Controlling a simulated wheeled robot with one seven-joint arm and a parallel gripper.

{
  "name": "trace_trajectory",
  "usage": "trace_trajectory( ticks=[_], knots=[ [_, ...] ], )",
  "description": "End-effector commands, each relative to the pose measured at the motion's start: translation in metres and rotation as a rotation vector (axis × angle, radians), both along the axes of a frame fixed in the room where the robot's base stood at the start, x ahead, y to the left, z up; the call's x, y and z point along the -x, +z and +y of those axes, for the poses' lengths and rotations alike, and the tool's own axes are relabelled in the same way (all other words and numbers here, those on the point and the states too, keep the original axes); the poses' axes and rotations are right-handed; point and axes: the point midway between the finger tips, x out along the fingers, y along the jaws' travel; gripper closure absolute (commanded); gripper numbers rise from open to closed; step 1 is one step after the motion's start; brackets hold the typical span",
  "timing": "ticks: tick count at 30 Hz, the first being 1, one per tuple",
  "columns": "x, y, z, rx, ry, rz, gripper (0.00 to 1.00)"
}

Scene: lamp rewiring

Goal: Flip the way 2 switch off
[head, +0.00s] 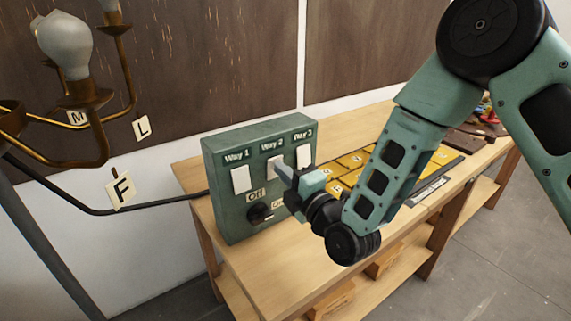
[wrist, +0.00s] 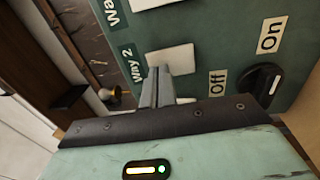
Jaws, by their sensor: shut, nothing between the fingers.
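The green switch box (head: 223,205) stands on the wooden bench with white rocker switches labelled Way 1, Way 2 and Way 3. The way 2 switch (head: 273,164) is the middle one; in the wrist view it is the white plate (wrist: 170,58) beside the "Way 2" label. My gripper (head: 283,171) is shut and empty, its fingertips at the lower part of the way 2 switch. In the wrist view the shut fingertips (wrist: 158,75) overlap the plate's lower edge. I cannot tell whether they touch it. The switch's tilt is unclear.
A black knob (head: 259,212) with Off and On labels sits below the switches, close to my gripper. Yellow labelled bins (head: 352,160) lie on the bench (head: 235,262) behind my arm. A brass lamp (head: 100,135) with tags hangs at the left. A black cable (head: 100,210) runs to the box.

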Motion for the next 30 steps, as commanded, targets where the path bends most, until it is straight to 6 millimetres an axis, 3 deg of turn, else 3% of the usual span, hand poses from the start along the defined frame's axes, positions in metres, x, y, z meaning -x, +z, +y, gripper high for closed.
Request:
trace_trajectory(
  ticks=[30],
  knots=[
    [-0.001, 0.0016, 0.0023, 0.001, 0.001, 0.0, 1.0]
  ],
)
